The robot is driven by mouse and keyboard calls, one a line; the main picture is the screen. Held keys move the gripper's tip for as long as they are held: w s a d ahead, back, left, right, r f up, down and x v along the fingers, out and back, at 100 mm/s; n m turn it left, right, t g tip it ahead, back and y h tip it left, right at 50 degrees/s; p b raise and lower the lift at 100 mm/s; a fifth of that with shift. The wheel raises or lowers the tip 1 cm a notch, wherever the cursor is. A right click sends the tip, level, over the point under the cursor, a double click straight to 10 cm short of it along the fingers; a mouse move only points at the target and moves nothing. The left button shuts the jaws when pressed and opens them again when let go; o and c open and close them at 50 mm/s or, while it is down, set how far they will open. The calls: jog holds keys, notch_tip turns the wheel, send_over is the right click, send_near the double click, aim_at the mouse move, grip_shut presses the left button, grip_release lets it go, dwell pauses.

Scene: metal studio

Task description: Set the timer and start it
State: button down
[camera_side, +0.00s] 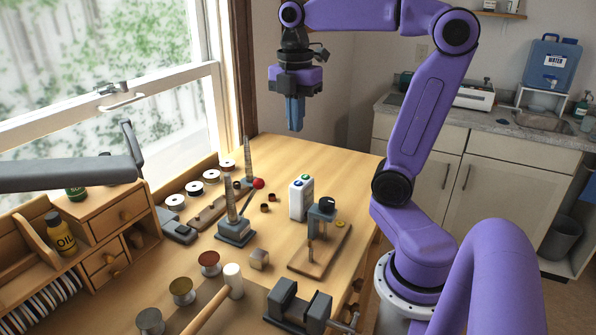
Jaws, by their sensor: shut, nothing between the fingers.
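My gripper (295,126) is shut and empty, pointing down, high above the far part of the wooden workbench (290,150). A white upright box (301,200) with a green and a blue button on top stands on the bench below the gripper, well apart from it. Just right of it in front is a blue-grey device (318,217) with a black round knob (326,204) on top, standing at a wooden board. I cannot tell which of these two is the timer. No display or dial reading can be made out.
Two grey posts on bases (235,233) stand left of the box, one near a red ball (258,183). A drawer unit (105,225) stands left.

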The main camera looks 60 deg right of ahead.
aim_at(298, 183)
jog(key=shift+d+r, duration=0.4)
jog(key=shift+d, duration=0.1)
jog(key=shift+f, duration=0.1)
notch_tip(298, 183, down, 14)
jog(key=shift+r, duration=0.1)
dwell(0.4)
